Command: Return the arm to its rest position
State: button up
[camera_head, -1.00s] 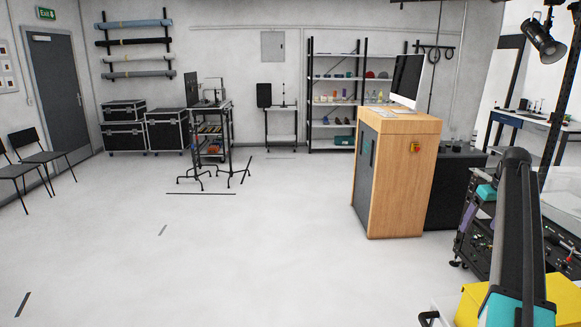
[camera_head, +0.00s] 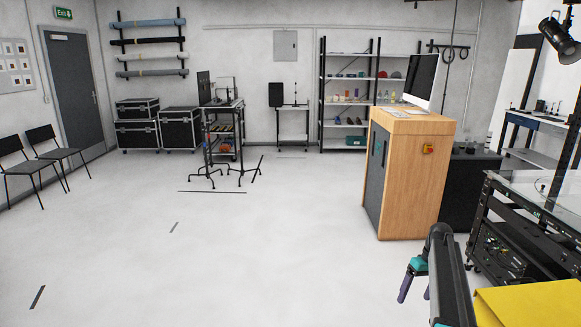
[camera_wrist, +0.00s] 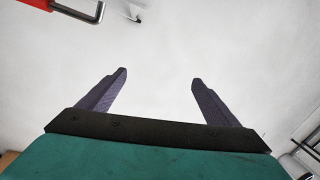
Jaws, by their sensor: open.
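My gripper (camera_wrist: 160,88) is open in the wrist view. Its two dark purple fingers stand apart with nothing between them, and pale floor shows behind. In the head view my gripper (camera_head: 414,288) hangs at the lower right, its fingers pointing down, partly hidden by my own dark arm link. It is in front of the wooden cabinet and left of the black equipment rack, apart from both.
The wooden cabinet (camera_head: 414,185) with a monitor (camera_head: 422,78) stands ahead to the right. The equipment rack (camera_head: 512,240) and a yellow surface (camera_head: 530,305) are close at the right. A trolley (camera_head: 223,130) and chairs (camera_head: 62,158) stand farther left. The floor between is clear.

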jog(key=s+a+f+n+g, duration=0.1)
jog(key=s+a+f+g, duration=0.1)
jog(key=s+a+f, duration=1)
jog(key=s+a+f+g, duration=0.2)
jog(key=s+a+f, duration=0.7)
jog(key=f, duration=0.4)
jog(key=s+a+f+m+h, duration=0.1)
jog(key=s+a+f+m, duration=0.1)
jog(key=s, duration=1.2)
jog(key=s+a+f+m+g+h, duration=0.1)
jog(key=s+a+f, duration=0.3)
jog(key=s, duration=1)
jog(key=shift+s+a+f+m, duration=0.15)
jog(key=shift+s+f+m, duration=0.25)
jog(key=shift+f, duration=0.3)
